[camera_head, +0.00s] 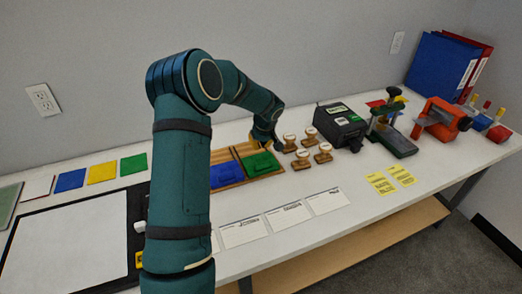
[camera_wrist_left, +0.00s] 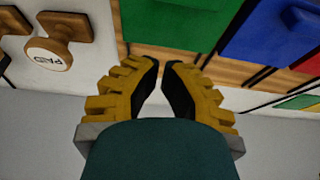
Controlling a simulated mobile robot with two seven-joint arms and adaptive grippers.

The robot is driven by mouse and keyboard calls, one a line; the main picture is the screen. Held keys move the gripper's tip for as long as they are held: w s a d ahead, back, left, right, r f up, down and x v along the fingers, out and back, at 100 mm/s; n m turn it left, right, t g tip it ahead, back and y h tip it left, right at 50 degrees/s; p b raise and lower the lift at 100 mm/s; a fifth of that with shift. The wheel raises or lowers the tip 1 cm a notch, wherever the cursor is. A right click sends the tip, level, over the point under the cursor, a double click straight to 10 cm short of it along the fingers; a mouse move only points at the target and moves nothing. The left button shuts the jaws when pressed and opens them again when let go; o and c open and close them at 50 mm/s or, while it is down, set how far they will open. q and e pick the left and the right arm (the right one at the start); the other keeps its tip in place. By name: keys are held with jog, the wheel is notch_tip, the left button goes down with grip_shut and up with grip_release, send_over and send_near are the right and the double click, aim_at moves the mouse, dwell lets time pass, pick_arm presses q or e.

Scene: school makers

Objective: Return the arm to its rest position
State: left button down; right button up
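My left arm rises through the middle of the head view and bends over toward the table. Its left gripper (camera_head: 268,143) hangs above the wooden tray that holds the coloured pads, partly hidden by the arm. In the left wrist view, its yellow fingers with black pads (camera_wrist_left: 161,64) have a gap between the tips and hold nothing. Below them show the wooden tray edge, a green pad (camera_wrist_left: 180,20), a blue pad (camera_wrist_left: 265,35) and a wooden stamp marked PAID (camera_wrist_left: 50,50). My right gripper is not in view.
Several wooden stamps (camera_head: 302,160) stand right of the tray's green pad (camera_head: 261,163). A black box (camera_head: 340,125), a green-and-black press (camera_head: 390,135) and an orange tool (camera_head: 440,122) are further right. White cards (camera_head: 288,215) and yellow notes (camera_head: 381,183) lie along the front.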

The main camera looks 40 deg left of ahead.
pick_arm(q)
jog(key=v, duration=0.6)
jog(key=shift+p, duration=0.4)
